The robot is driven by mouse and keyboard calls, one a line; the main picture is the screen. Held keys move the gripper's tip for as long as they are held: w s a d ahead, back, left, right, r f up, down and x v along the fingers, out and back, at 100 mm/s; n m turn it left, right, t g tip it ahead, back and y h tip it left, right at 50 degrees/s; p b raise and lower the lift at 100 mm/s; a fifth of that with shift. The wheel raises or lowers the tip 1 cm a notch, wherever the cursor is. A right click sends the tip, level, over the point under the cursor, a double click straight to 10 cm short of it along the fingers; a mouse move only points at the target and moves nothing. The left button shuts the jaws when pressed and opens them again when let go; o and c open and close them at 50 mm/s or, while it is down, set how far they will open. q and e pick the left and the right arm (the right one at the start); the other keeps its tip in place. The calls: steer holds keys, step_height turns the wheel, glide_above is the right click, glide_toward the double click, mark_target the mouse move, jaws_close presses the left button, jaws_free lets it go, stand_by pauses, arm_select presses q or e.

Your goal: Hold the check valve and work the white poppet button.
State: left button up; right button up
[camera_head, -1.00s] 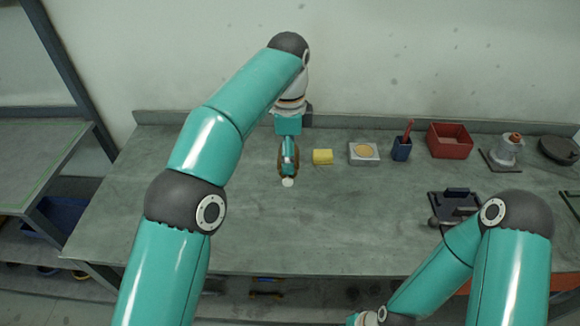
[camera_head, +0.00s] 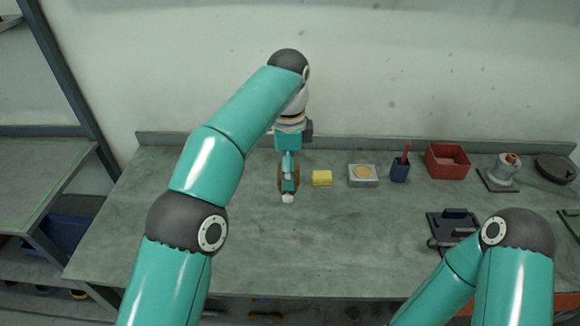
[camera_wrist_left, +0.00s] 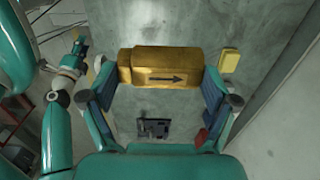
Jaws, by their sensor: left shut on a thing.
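The brass check valve (camera_wrist_left: 163,67) shows in the left wrist view with a dark arrow on its side. It lies across between the two fingertips of my left gripper (camera_wrist_left: 160,88), which is shut on it. In the head view my left gripper (camera_head: 288,180) points down the picture toward the front, and only a brown edge of the valve (camera_head: 281,179) shows beside it. The white poppet button (camera_head: 288,198) shows at the valve's near end. The teal right arm shows at the left of the left wrist view, with what seems the right gripper (camera_wrist_left: 78,50); its jaws are unclear.
Right of the valve on the grey bench (camera_head: 240,250) are a yellow block (camera_head: 322,178), a grey box with a tan disc (camera_head: 363,175), a blue cup (camera_head: 400,169) and a red bin (camera_head: 447,161). A black tray (camera_head: 455,225) lies at right. The bench's front middle is clear.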

arm_select(q)
steer(key=shift+f+b, duration=2.1)
steer(key=shift+f, duration=0.75)
steer(key=shift+f+b, duration=3.05)
steer(key=shift+f, duration=1.7)
stand_by(0.4)
